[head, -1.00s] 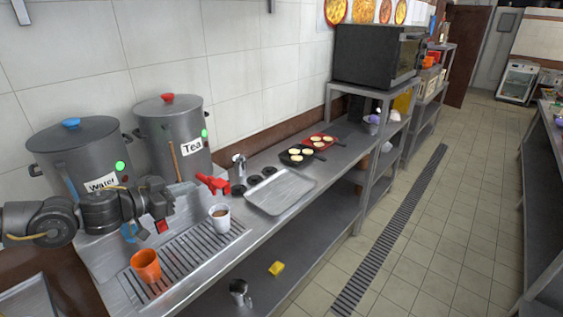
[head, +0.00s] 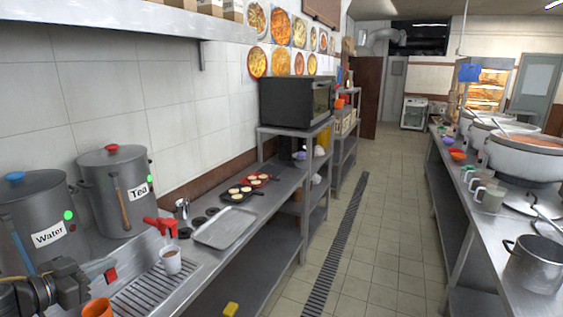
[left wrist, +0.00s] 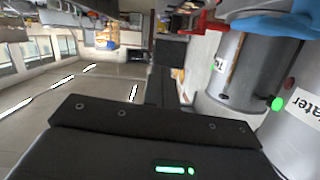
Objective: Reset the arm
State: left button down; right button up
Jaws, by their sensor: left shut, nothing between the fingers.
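My left gripper (head: 100,268) is at the lower left in the head view, in front of the Water pot (head: 38,222). It is shut and holds nothing. Its dark closed fingers (left wrist: 160,87) also show in the left wrist view, with the Tea pot and part of the Water pot to their right. The grey Tea pot (head: 112,195) stands beside the Water pot. A white cup with brown contents (head: 171,263) stands on the drip grate below the red tap (head: 161,226). An orange cup (head: 97,308) is partly cut off by the lower edge. My right gripper is out of view.
A metal tray (head: 225,228) and two pans with pale round pieces (head: 237,194) lie farther along the counter. A black oven (head: 295,101) stands beyond. A right-hand counter holds large pots (head: 520,160) and mugs (head: 488,198). The tiled aisle (head: 385,240) between is clear.

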pick_arm(q)
jog(key=s+d+f+n+g+y, duration=0.1)
jog(key=s+d+f+n+y, duration=0.3)
jog(key=f, duration=0.6)
jog(key=s+d+f+g+y, duration=0.1)
jog(key=s+d+f, duration=0.1)
jog(key=s+f, duration=0.5)
jog(key=s+d+f+g, duration=0.4)
jog(key=s+d+f, duration=0.2)
jog(key=s, duration=0.3)
jog(key=s+d+f+g, duration=0.5)
jog(key=s+d+f, duration=0.1)
jog(key=s+f, duration=0.15)
notch_tip(320, 180, down, 28)
jog(key=s+g+b, duration=0.1)
jog(key=s, duration=0.2)
jog(key=s+a+f+m+g+b, duration=0.1)
jog(key=s+a+f, duration=0.2)
jog(key=s+f, duration=1.2)
jog(key=shift+s, duration=0.25)
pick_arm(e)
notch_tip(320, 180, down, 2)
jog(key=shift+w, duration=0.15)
